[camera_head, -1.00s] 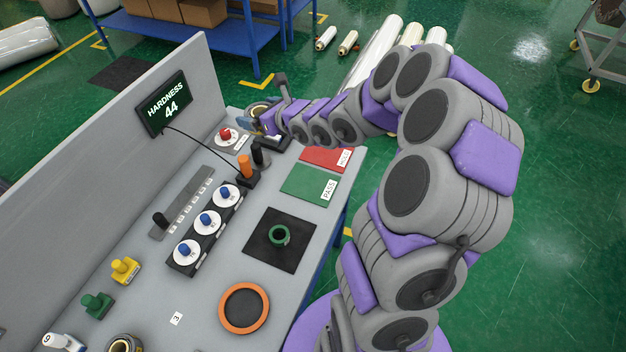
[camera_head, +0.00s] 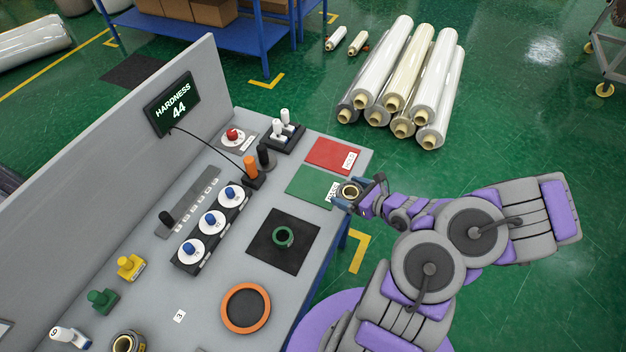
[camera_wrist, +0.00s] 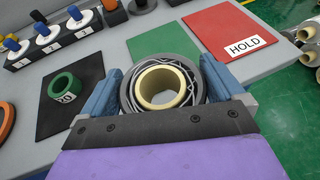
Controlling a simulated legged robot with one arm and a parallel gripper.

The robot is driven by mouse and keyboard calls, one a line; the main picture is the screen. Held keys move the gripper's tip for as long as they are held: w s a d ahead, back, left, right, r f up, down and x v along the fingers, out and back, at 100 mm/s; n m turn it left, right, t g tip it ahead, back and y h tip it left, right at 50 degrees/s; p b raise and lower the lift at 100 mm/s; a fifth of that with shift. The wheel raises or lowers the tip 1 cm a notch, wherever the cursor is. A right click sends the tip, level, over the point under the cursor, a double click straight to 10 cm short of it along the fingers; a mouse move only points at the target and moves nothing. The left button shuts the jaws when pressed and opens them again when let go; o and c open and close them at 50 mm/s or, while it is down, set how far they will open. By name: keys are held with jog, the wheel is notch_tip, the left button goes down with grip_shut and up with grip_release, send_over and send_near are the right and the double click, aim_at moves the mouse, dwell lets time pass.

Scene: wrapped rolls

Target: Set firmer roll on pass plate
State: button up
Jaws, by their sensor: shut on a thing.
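My gripper (camera_head: 352,193) is shut on a wrapped roll (camera_head: 349,189) at the right edge of the bench, by the green pass plate (camera_head: 309,184). In the wrist view the roll (camera_wrist: 191,84) has a dark striped outside and a cream core, and sits between the blue fingers (camera_wrist: 163,88). The pass plate (camera_wrist: 163,41) shows just beyond it, partly hidden by the roll. Whether the roll touches the plate, I cannot tell. Another roll (camera_head: 125,342) with a similar core stands at the bottom left of the bench. The display (camera_head: 173,104) reads "HARDNESS 44".
The red hold plate (camera_head: 334,154) lies beyond the pass plate. A green ring (camera_head: 283,236) sits on a black mat (camera_head: 263,251), and an orange ring (camera_head: 245,307) lies nearer. Knobs (camera_head: 211,222) line the bench's middle. Long rolls (camera_head: 410,80) lie on the floor.

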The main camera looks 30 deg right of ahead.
jog(key=w+a, duration=0.2)
jog(key=w, duration=0.1)
jog(key=w+a+b, duration=0.1)
jog(key=w, duration=0.1)
jog(key=shift+w+a+f, duration=0.15)
jog(key=shift+a+f, duration=0.1)
jog(key=shift+a, duration=0.1)
jog(key=w, duration=0.2)
jog(key=w+a+b, duration=0.1)
jog(key=w, duration=0.2)
jog(key=w+a+f, duration=0.1)
jog(key=w, duration=0.2)
jog(key=shift+w+b, duration=0.15)
jog(key=shift+b, duration=0.2)
jog(key=shift+w+a+r, duration=0.1)
jog(key=shift+w+a, duration=0.25)
jog(key=shift+a, duration=0.15)
jog(key=shift+w+f, duration=0.2)
jog(key=shift+f, duration=0.05)
jog(key=f, duration=0.1)
jog(key=f+b, duration=0.1)
jog(key=shift+d+f, duration=0.2)
jog(key=shift+f, duration=0.2)
jog(key=shift+d+f, duration=0.15)
jog(key=shift+f, duration=0.1)
jog(key=shift+d+r, duration=0.1)
jog(key=o, duration=0.8)
jog(key=shift+o, duration=0.2)
jog(key=shift+a, duration=0.25)
